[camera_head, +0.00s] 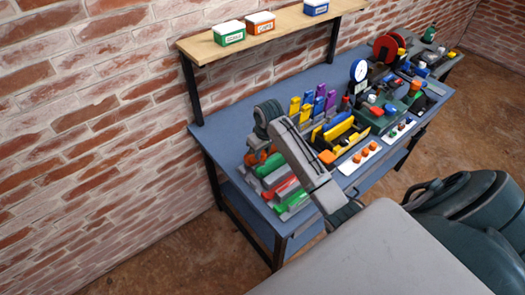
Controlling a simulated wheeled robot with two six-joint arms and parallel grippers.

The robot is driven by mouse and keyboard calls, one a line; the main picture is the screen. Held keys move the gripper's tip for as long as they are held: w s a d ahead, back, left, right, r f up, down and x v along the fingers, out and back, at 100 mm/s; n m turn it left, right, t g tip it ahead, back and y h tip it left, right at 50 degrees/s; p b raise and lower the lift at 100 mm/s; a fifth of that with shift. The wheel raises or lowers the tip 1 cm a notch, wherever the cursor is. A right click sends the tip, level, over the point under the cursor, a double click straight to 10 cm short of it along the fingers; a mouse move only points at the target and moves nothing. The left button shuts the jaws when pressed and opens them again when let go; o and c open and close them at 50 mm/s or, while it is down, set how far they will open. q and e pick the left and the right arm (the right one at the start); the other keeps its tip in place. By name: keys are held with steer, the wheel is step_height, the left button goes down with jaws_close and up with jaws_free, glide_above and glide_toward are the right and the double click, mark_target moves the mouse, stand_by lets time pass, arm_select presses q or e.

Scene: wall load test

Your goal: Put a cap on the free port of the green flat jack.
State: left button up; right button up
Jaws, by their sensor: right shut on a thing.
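Several flat jacks lie side by side at the near left end of the blue bench, in green, red and grey. One green flat jack (270,166) is at the back of this row, and another green one (292,203) is at the front. My right gripper (256,152) points down over the back of the row, shut on a small orange piece that looks like a cap (250,159). My arm hides part of the jacks, and their ports are too small to make out. Loose orange caps (365,153) sit on a white tray (346,167). My left gripper is out of view.
The blue bench (228,118) has bare room at its back left. A wooden shelf (280,32) above carries green, orange and blue boxes.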

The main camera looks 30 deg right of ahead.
steer(key=shift+f, duration=0.1)
steer(key=shift+f+b, duration=0.35)
steer(key=shift+f, duration=0.85)
steer(key=o, duration=1.3)
steer(key=shift+r, duration=0.15)
steer(key=shift+r+p, duration=0.35)
steer(key=shift+r, duration=3.55)
steer(key=shift+s+f, duration=0.1)
